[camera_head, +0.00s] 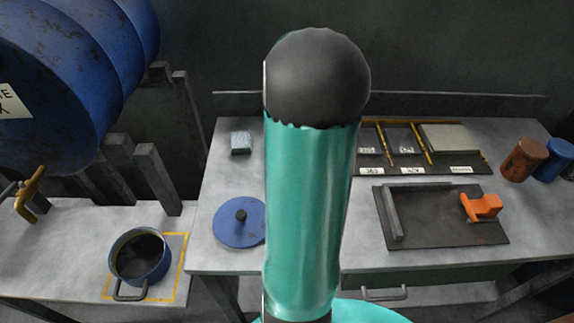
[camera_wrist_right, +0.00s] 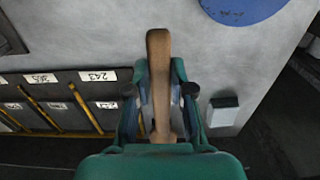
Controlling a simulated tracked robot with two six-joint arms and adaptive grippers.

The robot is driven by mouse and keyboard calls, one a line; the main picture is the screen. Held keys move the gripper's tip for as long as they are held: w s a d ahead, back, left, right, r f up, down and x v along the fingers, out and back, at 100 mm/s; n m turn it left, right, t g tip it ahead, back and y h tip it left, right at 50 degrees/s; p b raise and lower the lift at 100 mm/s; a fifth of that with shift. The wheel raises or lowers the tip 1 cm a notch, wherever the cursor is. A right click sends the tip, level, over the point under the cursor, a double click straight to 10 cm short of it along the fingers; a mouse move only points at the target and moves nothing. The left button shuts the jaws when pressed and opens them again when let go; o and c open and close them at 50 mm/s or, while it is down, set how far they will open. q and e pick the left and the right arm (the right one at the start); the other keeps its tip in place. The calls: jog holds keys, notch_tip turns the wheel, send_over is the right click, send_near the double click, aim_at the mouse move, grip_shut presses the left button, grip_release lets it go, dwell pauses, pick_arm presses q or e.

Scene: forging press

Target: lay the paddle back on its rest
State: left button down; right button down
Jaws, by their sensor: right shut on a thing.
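The paddle (camera_wrist_right: 159,75) shows in the right wrist view as a long brown wooden piece pointing up the picture, between the two fingers of my right gripper (camera_wrist_right: 160,95). The gripper is shut on it, above the grey table. How far the paddle is from the tabletop I cannot tell. In the head view my own teal arm link covers the middle, hiding the right gripper and the paddle. I cannot pick out the paddle's rest for certain. My left gripper is in neither view.
A dark rack (camera_head: 420,158) with yellow dividers and labels lies behind a dark plate (camera_head: 450,232) carrying an orange piece (camera_head: 481,206). A blue pot (camera_head: 140,262) stands further left; cups (camera_head: 523,160) stand far right.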

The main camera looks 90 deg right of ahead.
jog(key=d+f+b, duration=0.1)
jog(key=d+f, duration=0.1)
jog(key=d+f+b, duration=0.1)
jog(key=d+f, duration=0.1)
jog(key=d, duration=0.1)
jog(key=shift+w+d+f, duration=0.1)
jog(key=shift+d+f, duration=0.1)
jog(key=shift+f+b, duration=0.45)
jog(key=shift+f, duration=0.15)
jog(key=shift+a+f+b, duration=0.1)
jog(key=shift+f+b, duration=0.25)
jog(key=shift+f, duration=0.15)
dwell(0.8)
jog(key=c, duration=0.9)
grip_release()
jog(key=shift+c, duration=0.2)
jog(key=shift+r, duration=0.1)
